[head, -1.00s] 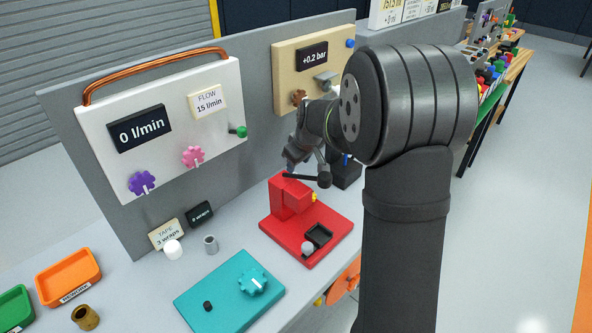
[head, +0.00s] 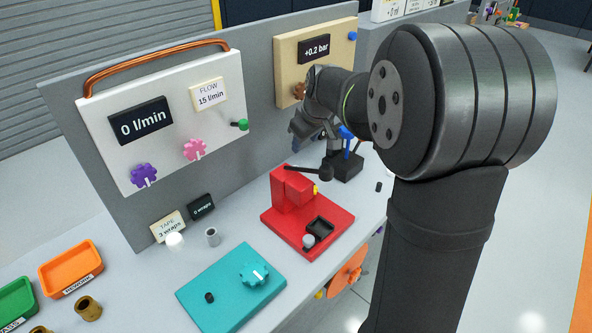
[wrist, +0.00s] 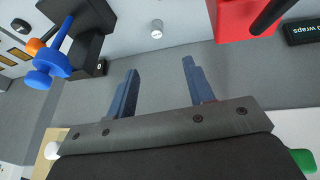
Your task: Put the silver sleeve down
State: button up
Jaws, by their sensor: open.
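A small silver sleeve (wrist: 157,29) stands on the bench in the wrist view, between the black block and the red press, apart from my fingers. I cannot make it out there in the head view. Another small silver cylinder (head: 212,237) stands on the bench left of the red press, beside a white cap. My gripper (wrist: 160,80) is open, with nothing between its fingers. In the head view my gripper (head: 313,137) hangs above the bench behind the red press, near the grey back panel.
The red press (head: 290,215) with its black lever stands close to the gripper. A black block (head: 345,166) holding blue-handled things stands to its right. The grey panel (head: 260,140) limits room behind. A teal plate (head: 232,290) lies in front.

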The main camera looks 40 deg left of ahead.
jog(key=shift+m+g, duration=0.4)
jog(key=shift+m, duration=0.5)
jog(key=x, duration=0.5)
jog(key=w+x, duration=0.1)
jog(key=x, duration=0.5)
jog(key=w+x, duration=0.1)
jog(key=x, duration=0.5)
jog(key=shift+w+a, duration=0.15)
jog(key=shift+a, duration=0.25)
jog(key=shift+r, duration=0.1)
grip_shut()
